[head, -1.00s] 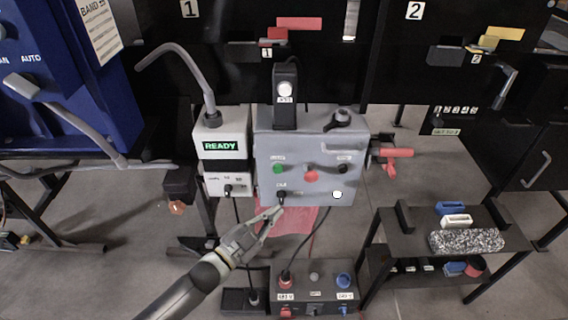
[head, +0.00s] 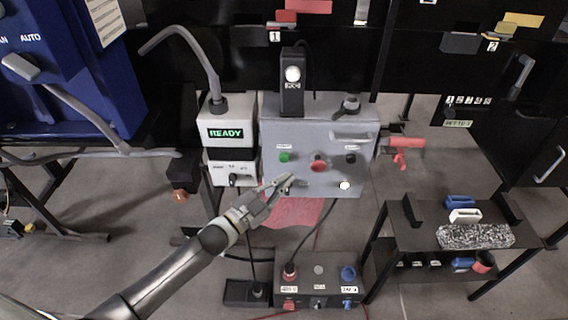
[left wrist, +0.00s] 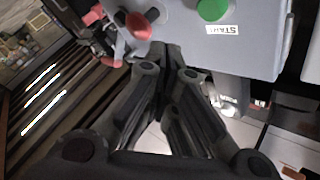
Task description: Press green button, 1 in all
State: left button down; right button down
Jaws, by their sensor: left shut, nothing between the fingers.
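The green button (head: 285,157) is on the front of the grey control box (head: 325,130), upper left on its face. It also shows in the left wrist view (left wrist: 212,9), at the top, with a START label beside it. A red button (head: 318,164) sits to its right on the same face. My left gripper (head: 284,182) is shut and empty, below the green button, near the lower left part of the box face. It appears apart from the green button. The dial at the lower left of the face is partly hidden behind the fingers. My right gripper is not in view.
A lower box with knobs (head: 320,285) sits below on the floor. A small shelf (head: 430,235) is at right, a blue cabinet (head: 70,90) at left. A red handle (head: 402,145) projects from the box's right side.

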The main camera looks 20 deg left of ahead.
aim_at(284, 159)
pick_arm(q)
jog(key=shift+w+a+b, duration=0.2)
jog(key=shift+w+b, duration=0.05)
jog(key=shift+w, duration=0.5)
jog(key=shift+w+a+b, duration=0.2)
jog(key=shift+w+b, duration=0.1)
jog(key=shift+w, duration=0.4)
jog(key=shift+w+a+b, duration=0.2)
jog(key=shift+w+b, duration=0.05)
jog(key=shift+w, duration=0.5)
jog(key=shift+w+a, duration=0.15)
jog(key=shift+w, duration=0.25)
jog(key=shift+w+a+b, duration=0.15)
jog(key=shift+w+b, duration=0.2)
jog(key=shift+w, duration=0.1)
dwell(0.6)
jog(key=shift+s, duration=0.1)
jog(key=shift+s+d+p, duration=0.3)
jog(key=shift+s+p, duration=0.2)
jog(key=shift+s, duration=0.3)
